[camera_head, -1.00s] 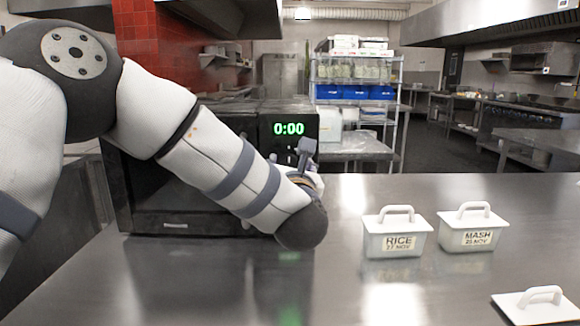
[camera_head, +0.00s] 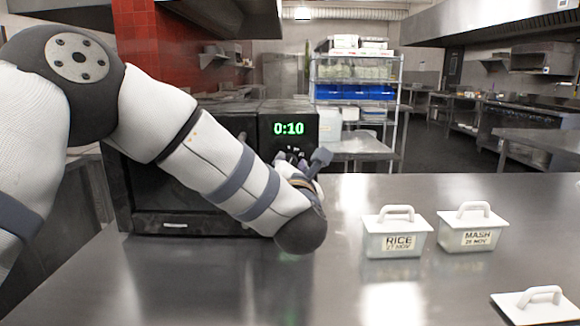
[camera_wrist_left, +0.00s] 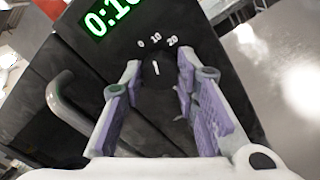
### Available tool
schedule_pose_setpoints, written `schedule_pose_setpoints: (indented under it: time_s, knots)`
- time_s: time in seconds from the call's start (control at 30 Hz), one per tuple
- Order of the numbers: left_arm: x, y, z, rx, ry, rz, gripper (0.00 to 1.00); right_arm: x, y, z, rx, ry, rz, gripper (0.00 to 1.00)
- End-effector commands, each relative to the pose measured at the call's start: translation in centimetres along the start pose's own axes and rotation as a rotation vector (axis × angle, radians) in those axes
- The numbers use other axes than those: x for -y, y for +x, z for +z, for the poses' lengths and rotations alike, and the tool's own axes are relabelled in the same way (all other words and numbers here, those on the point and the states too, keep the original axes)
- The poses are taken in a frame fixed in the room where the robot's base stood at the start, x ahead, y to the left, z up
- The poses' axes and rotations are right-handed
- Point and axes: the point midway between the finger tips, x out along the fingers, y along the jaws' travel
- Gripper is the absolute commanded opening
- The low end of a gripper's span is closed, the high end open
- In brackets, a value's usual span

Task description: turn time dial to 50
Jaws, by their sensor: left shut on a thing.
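The black microwave (camera_head: 190,190) stands on the steel counter at the left, and its green display (camera_head: 288,129) reads 0:10. The round black time dial (camera_wrist_left: 157,74) shows in the left wrist view with a white pointer mark and the printed numbers 0, 10 and 20 above it. My left gripper (camera_wrist_left: 158,80) is shut on the dial, with one purple-padded finger on each side of it. In the head view my left gripper (camera_head: 297,162) is at the microwave's front panel, partly hidden by my own wrist. My right gripper is not in view.
A rice container (camera_head: 396,240) and a mash container (camera_head: 470,232) with white handled lids stand to the right on the counter (camera_head: 340,290). A loose white lid (camera_head: 538,305) lies at the front right. A curved door handle (camera_wrist_left: 75,105) is beside my fingers.

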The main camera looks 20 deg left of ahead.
Motion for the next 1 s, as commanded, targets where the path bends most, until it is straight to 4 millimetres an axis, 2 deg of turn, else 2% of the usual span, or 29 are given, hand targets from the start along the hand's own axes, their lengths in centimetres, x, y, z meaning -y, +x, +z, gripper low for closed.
schedule_pose_setpoints:
  time_s: [1.0]
  knots:
    - [0.08,-0.02,-0.19,0.049,0.965,0.014,0.0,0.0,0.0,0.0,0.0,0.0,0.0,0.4]
